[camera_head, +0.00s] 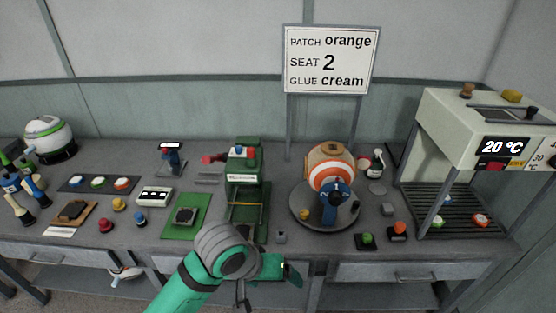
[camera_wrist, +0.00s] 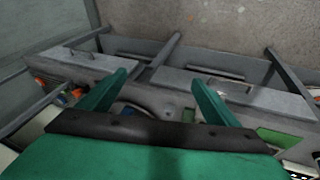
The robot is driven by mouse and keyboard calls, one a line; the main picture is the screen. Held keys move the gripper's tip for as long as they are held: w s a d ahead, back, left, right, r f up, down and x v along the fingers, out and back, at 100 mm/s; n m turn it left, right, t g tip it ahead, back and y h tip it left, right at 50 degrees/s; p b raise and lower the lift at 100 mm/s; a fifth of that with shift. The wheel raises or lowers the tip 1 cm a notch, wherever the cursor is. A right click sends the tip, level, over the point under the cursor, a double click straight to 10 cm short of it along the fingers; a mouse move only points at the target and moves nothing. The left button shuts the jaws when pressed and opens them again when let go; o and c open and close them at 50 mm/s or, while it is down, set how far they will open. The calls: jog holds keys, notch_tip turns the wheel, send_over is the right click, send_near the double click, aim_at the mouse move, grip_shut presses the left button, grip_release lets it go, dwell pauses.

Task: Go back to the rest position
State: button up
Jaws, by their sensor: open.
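My gripper (camera_head: 287,272) is at the front edge of the bench, at the end of my green arm. In the wrist view its two green fingers (camera_wrist: 158,95) are spread apart with nothing between them. Beyond them show the bench front and the floor. A sign (camera_head: 331,60) at the back reads patch orange, seat 2, glue cream. An orange and white striped ball (camera_head: 331,167) sits on a round grey turntable (camera_head: 299,208), with a blue part numbered 2 in front of it. The green press (camera_head: 245,180) stands left of it.
A cream oven (camera_head: 455,120) showing 20 °C stands at the right. A green mat (camera_head: 170,224) with a dark block lies left of the press. A white and green ball (camera_head: 49,138) and several bottles (camera_head: 14,195) are at the far left. Small coloured knobs stand along the front.

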jog(key=w+d+r+n+t+h, duration=0.2)
jog(key=w+d+r+t+h, duration=0.25)
jog(key=d, duration=0.45)
jog(key=w+d+r+n+t+h, duration=0.2)
jog(key=w+d+r+t+h, duration=0.15)
jog(key=d+r+t, duration=0.35)
jog(key=s+a+f+n+t+y, duration=0.1)
jog(key=s+a+f+n+y, duration=0.2)
jog(key=s+f+y, duration=0.5)
jog(key=s+a+f+n+t+y, duration=0.15)
jog(key=s+a+f+y, duration=0.35)
jog(key=f, duration=0.7)
jog(key=s+a+f+m, duration=0.1)
jog(key=s+a+m, duration=0.2)
jog(key=s, duration=0.8)
jog(key=s+a+f+m+g+h, duration=0.1)
jog(key=s+a+m, duration=0.2)
jog(key=s, duration=0.7)
jog(key=shift+s+a+m, duration=0.35)
jog(key=shift+a+m, duration=0.05)
jog(key=shift+m, duration=0.15)
